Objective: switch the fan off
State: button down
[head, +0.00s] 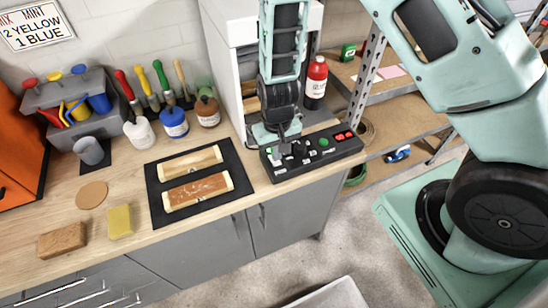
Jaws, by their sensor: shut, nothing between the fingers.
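A black control panel (342,143) lies along the counter's right end. It carries green and red buttons and some dark and light parts on its left half. Its small labels cannot be read. My gripper (284,146) is shut and empty, pointing down at the left half of the panel. It hides some of the controls there. I cannot tell whether its tips touch the panel. No fan can be clearly made out; a white cabinet (222,70) stands behind my gripper, partly hidden by my arm.
A black mat (158,205) with two wooden blocks lies left of the panel. Several bottles, including a blue-labelled one (174,123), stand behind it. A red bottle (316,80) stands behind the panel. A yellow sponge (120,221) and a brown block (62,241) lie at front left.

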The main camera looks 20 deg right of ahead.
jog(key=shift+f+b, duration=0.7)
jog(key=shift+f, duration=0.25)
dwell(0.5)
jog(key=shift+r, duration=0.1)
jog(key=shift+r+p, duration=2.95)
jog(key=shift+r, duration=0.55)
